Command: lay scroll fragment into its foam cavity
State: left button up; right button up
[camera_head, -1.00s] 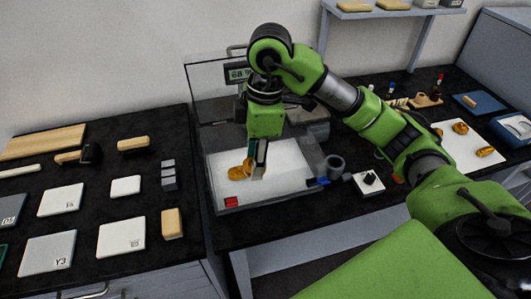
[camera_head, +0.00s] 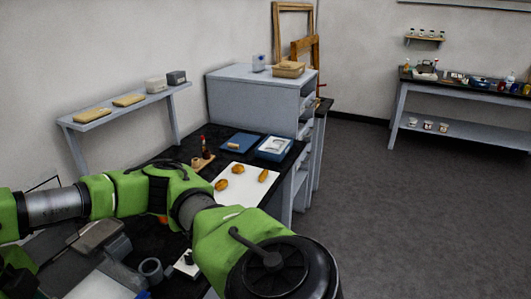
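Several small gilt fragments lie apart on a white sheet (camera_head: 236,194) on the dark bench: a rounded one (camera_head: 236,169), another at the left (camera_head: 222,184) and a longer one (camera_head: 262,175) at the right. I cannot tell which is the scroll fragment. Behind them is an open blue box (camera_head: 275,148) with a pale insert; its cavity shapes are too small to make out.
A blue flat panel (camera_head: 240,142) lies left of the box. A grey ring-shaped holder (camera_head: 151,270) stands at the lower left. A grey cabinet (camera_head: 258,98) stands behind the bench, with a wall shelf (camera_head: 125,108) at left. The floor (camera_head: 400,210) at right is clear.

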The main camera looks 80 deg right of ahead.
aim_at(278, 144)
jog(key=z, duration=2.65)
